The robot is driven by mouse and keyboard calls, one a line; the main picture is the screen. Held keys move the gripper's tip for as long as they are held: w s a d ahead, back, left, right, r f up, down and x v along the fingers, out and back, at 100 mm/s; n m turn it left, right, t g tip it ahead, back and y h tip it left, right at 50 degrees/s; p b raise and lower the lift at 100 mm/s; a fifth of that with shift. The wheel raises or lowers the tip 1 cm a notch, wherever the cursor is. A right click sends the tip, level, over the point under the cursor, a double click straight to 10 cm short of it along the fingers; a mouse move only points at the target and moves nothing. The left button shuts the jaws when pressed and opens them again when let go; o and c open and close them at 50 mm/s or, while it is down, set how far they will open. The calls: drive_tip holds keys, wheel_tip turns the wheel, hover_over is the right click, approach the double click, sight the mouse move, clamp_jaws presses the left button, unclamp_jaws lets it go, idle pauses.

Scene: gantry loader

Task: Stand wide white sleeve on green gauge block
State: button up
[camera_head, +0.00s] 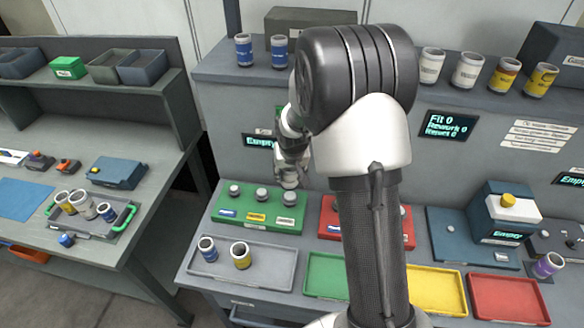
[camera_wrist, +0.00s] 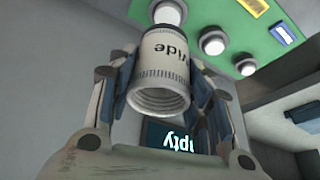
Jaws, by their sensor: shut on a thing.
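My gripper (camera_head: 289,172) is shut on a white sleeve (camera_wrist: 160,75) marked "wide", with its open, threaded-looking end towards the wrist camera. In the head view the sleeve (camera_head: 289,182) is small and partly covered by my fingers. The green gauge block (camera_head: 245,208) lies on the bench below, with a row of short light pegs and blue, yellow and white labels. In the wrist view the block (camera_wrist: 225,30) is beyond the sleeve. The sleeve's far end lines up near the peg by the white label (camera_wrist: 170,12); whether they touch I cannot tell.
A grey tray (camera_head: 275,275) with a blue-banded and a yellow-banded sleeve is in front of the block. A red block (camera_head: 328,225) is to its right, partly behind my arm. Green, yellow and red trays line the front. More sleeves stand on the rear shelf.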

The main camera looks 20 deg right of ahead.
drive_tip(key=shift+f+b, duration=2.35)
drive_tip(key=shift+f, duration=0.95)
drive_tip(key=shift+f, duration=0.15)
drive_tip(key=o, duration=1.5)
drive_tip(key=shift+c, duration=0.2)
drive_tip(key=shift+s, duration=0.1)
drive_tip(key=v, duration=1.2)
